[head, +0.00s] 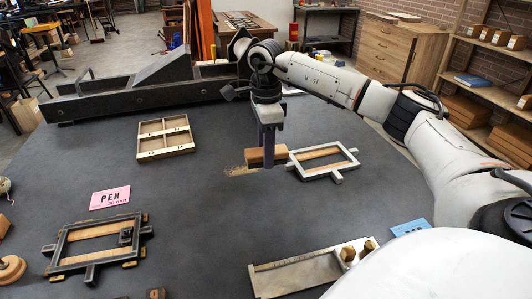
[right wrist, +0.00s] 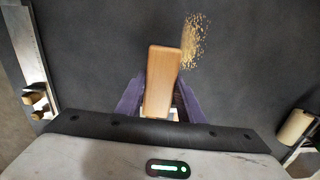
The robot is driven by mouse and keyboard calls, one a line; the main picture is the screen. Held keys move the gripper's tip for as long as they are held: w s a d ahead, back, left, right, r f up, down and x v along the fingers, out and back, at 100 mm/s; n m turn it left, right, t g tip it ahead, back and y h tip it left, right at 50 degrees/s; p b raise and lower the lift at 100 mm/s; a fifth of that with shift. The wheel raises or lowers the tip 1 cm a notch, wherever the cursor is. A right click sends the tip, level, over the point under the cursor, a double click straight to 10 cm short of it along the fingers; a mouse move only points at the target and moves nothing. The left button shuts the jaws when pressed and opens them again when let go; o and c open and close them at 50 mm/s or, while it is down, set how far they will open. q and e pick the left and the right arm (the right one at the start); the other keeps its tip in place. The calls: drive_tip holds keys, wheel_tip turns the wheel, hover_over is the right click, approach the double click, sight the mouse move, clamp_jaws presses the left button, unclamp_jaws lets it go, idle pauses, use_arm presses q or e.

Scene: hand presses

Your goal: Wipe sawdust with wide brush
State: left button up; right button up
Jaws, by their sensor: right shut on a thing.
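The wide brush (head: 255,157) shows as a pale wooden block in the head view, near the middle of the dark table. My right gripper (head: 268,163) comes down from above and is shut on it. In the right wrist view the brush's wooden back (right wrist: 163,72) stands between the two purple fingers of the gripper (right wrist: 160,97). Its bristles are hidden. A patch of yellow sawdust (head: 239,171) lies on the table just left of the brush. In the right wrist view the sawdust (right wrist: 194,40) lies beside the brush's upper right end. My left gripper is out of view.
A light metal frame (head: 341,167) lies close right of the brush. A divided wooden tray (head: 166,155) lies to the left, with a pink PEN card (head: 110,198) and a dark frame (head: 66,250) nearer. A metal plate with wooden knobs (head: 300,276) lies at the front.

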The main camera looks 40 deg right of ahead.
drive_tip(key=shift+r, duration=1.5)
